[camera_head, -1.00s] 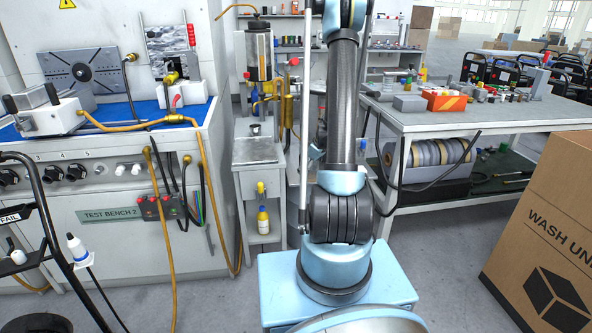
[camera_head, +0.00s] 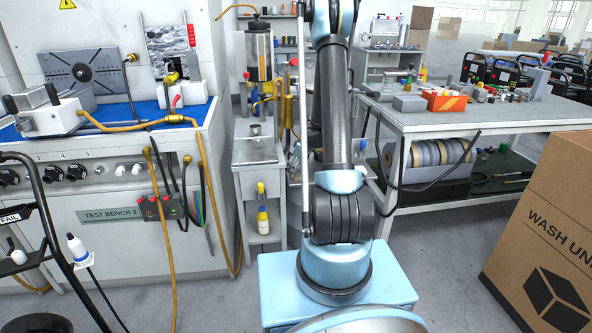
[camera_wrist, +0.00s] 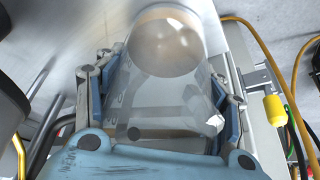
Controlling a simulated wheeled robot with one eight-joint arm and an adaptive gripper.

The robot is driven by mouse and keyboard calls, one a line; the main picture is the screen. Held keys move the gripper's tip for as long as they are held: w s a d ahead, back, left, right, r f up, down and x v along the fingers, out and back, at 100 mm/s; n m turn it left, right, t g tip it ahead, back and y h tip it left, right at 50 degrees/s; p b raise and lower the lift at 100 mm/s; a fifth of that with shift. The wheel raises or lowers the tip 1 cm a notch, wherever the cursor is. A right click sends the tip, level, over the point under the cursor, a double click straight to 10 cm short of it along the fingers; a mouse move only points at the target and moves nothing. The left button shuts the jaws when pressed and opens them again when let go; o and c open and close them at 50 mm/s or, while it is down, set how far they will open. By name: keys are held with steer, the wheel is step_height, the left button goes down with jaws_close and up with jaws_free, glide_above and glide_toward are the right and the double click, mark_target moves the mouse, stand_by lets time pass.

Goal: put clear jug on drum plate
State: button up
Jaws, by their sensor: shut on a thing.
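The clear jug (camera_wrist: 165,95), see-through with faint marks on its wall, fills the middle of the wrist view. My gripper (camera_wrist: 155,78) is shut on it, with one finger on each side of its wall. A round tan area shows at the jug's far end. A grey metal surface lies beyond it; I cannot tell whether they touch. In the head view my gripper and the jug are out of sight, as my arm runs out of the top edge. I cannot surely pick out the drum plate; a grey plate with a dark disc (camera_head: 82,72) stands on the test bench.
The test bench (camera_head: 150,235) with hoses is at left. A narrow metal stand (camera_head: 256,151) with a small cup and a yellow bottle (camera_head: 262,220) is at centre. A grey worktable (camera_head: 500,116) and a cardboard box (camera_head: 545,240) are at right. Yellow hoses (camera_wrist: 272,70) run beside the jug.

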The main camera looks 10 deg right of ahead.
steer(key=o, duration=1)
steer(key=shift+f, duration=0.1)
steer(key=shift+c, duration=0.2)
steer(key=v, duration=1.2)
steer(key=s+a+r+m, duration=0.1)
steer(key=s+r, duration=0.3)
steer(key=s, duration=0.3)
steer(key=s+a+r+m+h, duration=0.1)
steer(key=s+r+m, duration=0.15)
steer(key=s, duration=0.35)
steer(key=s+a+r+m, duration=0.1)
steer(key=s+a+r, duration=0.1)
steer(key=s+r, duration=0.35)
steer(key=s+f+m+h, duration=0.1)
steer(key=s+f+m, duration=0.1)
steer(key=s, duration=0.9)
steer(key=s+f+m+g+h, duration=0.1)
steer(key=s+f+m, duration=0.1)
steer(key=s, duration=0.9)
steer(key=shift+d+f, duration=0.4)
steer(key=shift+f, duration=0.3)
